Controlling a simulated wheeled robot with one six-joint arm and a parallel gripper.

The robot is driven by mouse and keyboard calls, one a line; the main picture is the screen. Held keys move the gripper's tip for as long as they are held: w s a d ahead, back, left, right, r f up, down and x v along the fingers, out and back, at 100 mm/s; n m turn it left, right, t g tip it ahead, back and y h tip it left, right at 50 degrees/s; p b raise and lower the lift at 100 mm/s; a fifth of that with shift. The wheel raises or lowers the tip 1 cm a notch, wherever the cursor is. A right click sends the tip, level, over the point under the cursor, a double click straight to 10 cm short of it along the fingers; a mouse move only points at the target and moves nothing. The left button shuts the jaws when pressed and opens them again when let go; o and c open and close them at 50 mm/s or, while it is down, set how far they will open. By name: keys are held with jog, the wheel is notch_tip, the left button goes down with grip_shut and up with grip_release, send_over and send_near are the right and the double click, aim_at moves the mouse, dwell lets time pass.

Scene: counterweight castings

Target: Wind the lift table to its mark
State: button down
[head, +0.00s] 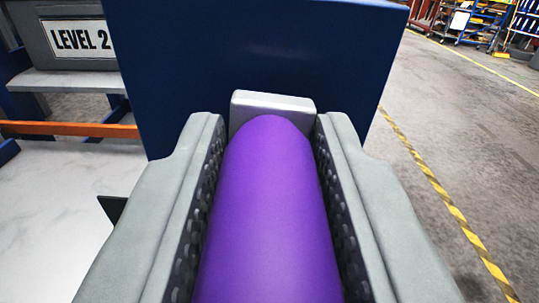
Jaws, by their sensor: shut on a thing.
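A smooth purple handle (266,220) with a rounded far end fills the lower middle of the head view. My gripper (268,135) is shut on it, with one grey finger along each side and the dark ribbed pads against it. A silver metal block (272,102) shows just beyond the handle's far end; how the two join is hidden. Behind it stands a large dark blue panel (255,50). I cannot tell from this view how high the lift table is, and no mark for it is visible.
A grey box labelled LEVEL 2 (82,39) sits on a grey ledge (65,82) at upper left. An orange bar (70,129) crosses above a pale surface (55,215). Grey floor with yellow-black tape (440,193) lies open at right; racks (478,22) stand far back.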

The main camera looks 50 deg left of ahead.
jog(key=shift+s+a+f, duration=0.15)
jog(key=shift+s+a, duration=0.05)
jog(key=shift+s, duration=0.1)
dwell(0.4)
jog(key=c, duration=1.2)
grip_release()
jog(key=shift+o, duration=0.2)
jog(key=shift+d, duration=0.1)
jog(key=v, duration=1.7)
jog(key=shift+s, duration=0.1)
